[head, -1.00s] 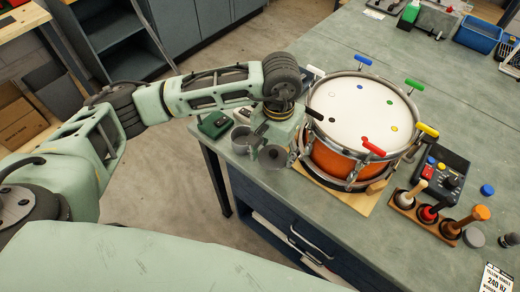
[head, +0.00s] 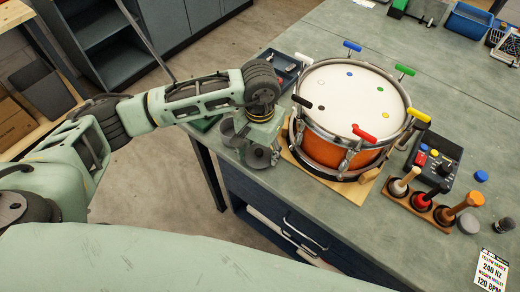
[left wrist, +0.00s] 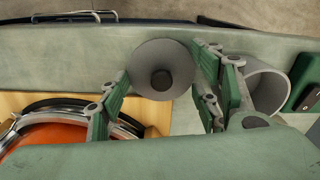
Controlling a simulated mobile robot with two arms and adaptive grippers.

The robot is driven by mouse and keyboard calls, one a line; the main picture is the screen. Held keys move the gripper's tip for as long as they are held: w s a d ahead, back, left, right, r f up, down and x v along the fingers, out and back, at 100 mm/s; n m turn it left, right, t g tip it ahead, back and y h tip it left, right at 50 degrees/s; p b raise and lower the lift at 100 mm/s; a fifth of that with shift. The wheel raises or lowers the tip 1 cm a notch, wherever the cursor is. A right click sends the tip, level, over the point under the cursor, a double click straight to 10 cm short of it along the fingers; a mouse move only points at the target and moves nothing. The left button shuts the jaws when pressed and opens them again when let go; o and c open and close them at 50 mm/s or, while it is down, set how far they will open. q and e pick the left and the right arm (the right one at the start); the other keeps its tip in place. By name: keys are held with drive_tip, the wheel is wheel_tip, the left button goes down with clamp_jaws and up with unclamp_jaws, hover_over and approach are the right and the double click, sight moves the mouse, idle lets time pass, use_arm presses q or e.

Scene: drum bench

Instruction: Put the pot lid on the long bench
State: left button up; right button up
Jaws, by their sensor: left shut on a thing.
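My left gripper (head: 262,140) is at the front left of the long bench (head: 352,232), beside the drum. It is shut on the pot lid (head: 257,157), a round grey disc. In the left wrist view the lid (left wrist: 150,85) shows between the two green-padded fingers, with a dark round knob at its middle. The lid is over the bench top near its edge; I cannot tell whether it touches the top. A grey open pot (left wrist: 268,85) stands just beside the gripper; part of it shows in the head view (head: 228,130). My right gripper is not in view.
An orange drum (head: 335,152) with coloured handles stands on a wooden board (head: 335,188) close to the gripper. A mallet rack (head: 425,210), a control box (head: 432,160) and a sign (head: 490,270) are to the right.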

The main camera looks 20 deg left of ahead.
sight(261, 151)
use_arm(q)
drive_tip(key=shift+w+d+f+b, duration=0.1)
drive_tip(key=shift+f+b, duration=0.25)
drive_tip(key=shift+b, duration=0.05)
drive_tip(key=o, duration=0.7)
drive_tip(key=shift+r, duration=0.1)
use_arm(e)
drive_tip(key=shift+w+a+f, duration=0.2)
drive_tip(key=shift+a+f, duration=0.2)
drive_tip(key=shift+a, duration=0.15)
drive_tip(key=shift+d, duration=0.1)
use_arm(q)
drive_tip(key=shift+r+p, duration=0.4)
drive_tip(key=shift+p, duration=0.3)
drive_tip(key=shift+r+p, duration=0.35)
drive_tip(key=shift+p, duration=0.15)
wheel_tip(261, 151, up, 11)
drive_tip(key=b, duration=0.3)
drive_tip(key=shift+r, duration=0.2)
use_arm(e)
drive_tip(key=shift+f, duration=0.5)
